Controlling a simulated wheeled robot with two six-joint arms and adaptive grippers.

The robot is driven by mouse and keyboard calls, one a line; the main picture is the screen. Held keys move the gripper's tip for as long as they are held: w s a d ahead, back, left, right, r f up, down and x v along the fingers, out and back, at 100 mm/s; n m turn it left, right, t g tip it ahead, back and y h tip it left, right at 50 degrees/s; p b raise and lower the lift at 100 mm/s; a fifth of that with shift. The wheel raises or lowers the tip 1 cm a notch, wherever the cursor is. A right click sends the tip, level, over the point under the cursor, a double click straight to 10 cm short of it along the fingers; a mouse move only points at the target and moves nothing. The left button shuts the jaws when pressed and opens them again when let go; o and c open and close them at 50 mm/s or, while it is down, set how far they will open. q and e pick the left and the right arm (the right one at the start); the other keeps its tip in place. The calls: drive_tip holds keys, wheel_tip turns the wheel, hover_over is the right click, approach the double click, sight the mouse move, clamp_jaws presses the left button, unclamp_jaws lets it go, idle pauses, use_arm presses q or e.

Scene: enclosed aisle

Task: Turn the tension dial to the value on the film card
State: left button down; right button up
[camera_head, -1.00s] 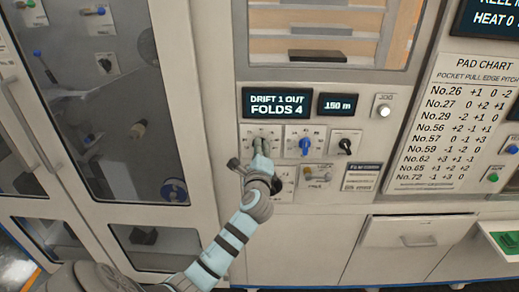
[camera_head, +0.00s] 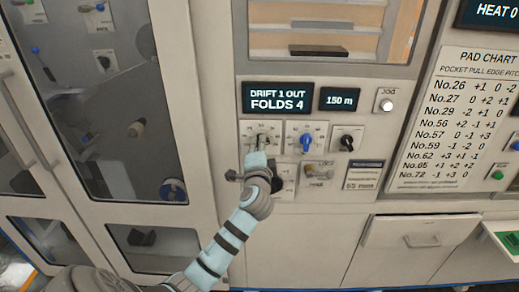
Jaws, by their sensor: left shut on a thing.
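Several dials sit in a row on the cream machine front. My left gripper (camera_head: 262,139) is at the left dial (camera_head: 247,131), its fingers shut on the knob and hiding most of it. Part of the printed scale shows around the fingers. To its right are a blue-knobbed dial (camera_head: 306,143) and a black-knobbed dial (camera_head: 347,144). A small card (camera_head: 362,175) with a dark header is at the lower right and seems to read "65 mm". I cannot read which dial is labelled tension. My right gripper is not in view.
A display (camera_head: 282,98) reads "DRIFT 1 OUT FOLDS 4"; a smaller display (camera_head: 339,99) reads "150 m". A lower dial (camera_head: 280,182) is partly behind my left wrist. A pad chart (camera_head: 465,125) is at right, a glass-fronted cabinet (camera_head: 184,110) at left.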

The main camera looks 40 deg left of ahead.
use_arm(q)
drive_tip(key=shift+f+n+b, duration=0.2)
drive_tip(key=shift+n+b, duration=1.3)
drive_tip(key=shift+n, duration=2)
drive_tip(key=c, duration=1.6)
unclamp_jaws()
drive_tip(key=v, duration=1.2)
drive_tip(key=shift+w, duration=0.1)
